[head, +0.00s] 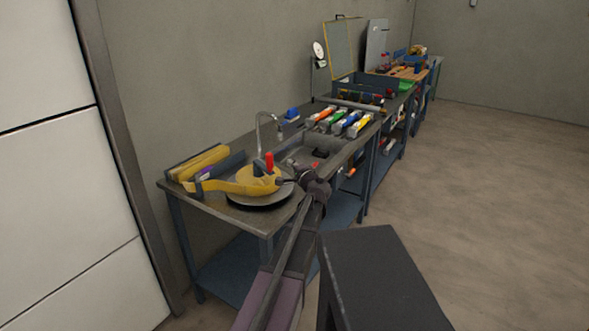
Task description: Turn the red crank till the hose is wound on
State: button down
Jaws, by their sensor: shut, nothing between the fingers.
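The red crank handle (269,162) stands upright above a yellow round part (258,180) on a dark round base at the near end of the workbench (238,222). A yellow curved piece (222,187) reaches left from the round part; I cannot tell whether it is the hose. My gripper (284,181) is shut and empty, just right of the yellow part and slightly below the red handle. I cannot tell whether it touches either. My arm hides part of the bench's front edge.
Yellow and dark long pieces (204,163) lie at the bench's left end. A thin curved tap (259,131) stands behind the crank. Several coloured tubes (350,124) lie farther right. A white cabinet (65,180) is at left; the floor (480,190) at right is clear.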

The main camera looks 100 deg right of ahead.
aim_at(271, 164)
jog(key=shift+w+d, duration=0.4)
jog(key=shift+w, duration=0.45)
jog(key=shift+w+d, duration=0.45)
jog(key=shift+w, duration=0.35)
jog(key=shift+w+d, duration=0.4)
jog(key=shift+w, duration=0.45)
jog(key=shift+w+a, duration=0.45)
jog(key=shift+w, duration=0.2)
jog(key=shift+w+a, duration=0.45)
jog(key=shift+w, duration=0.15)
jog(key=shift+s+d, duration=0.15)
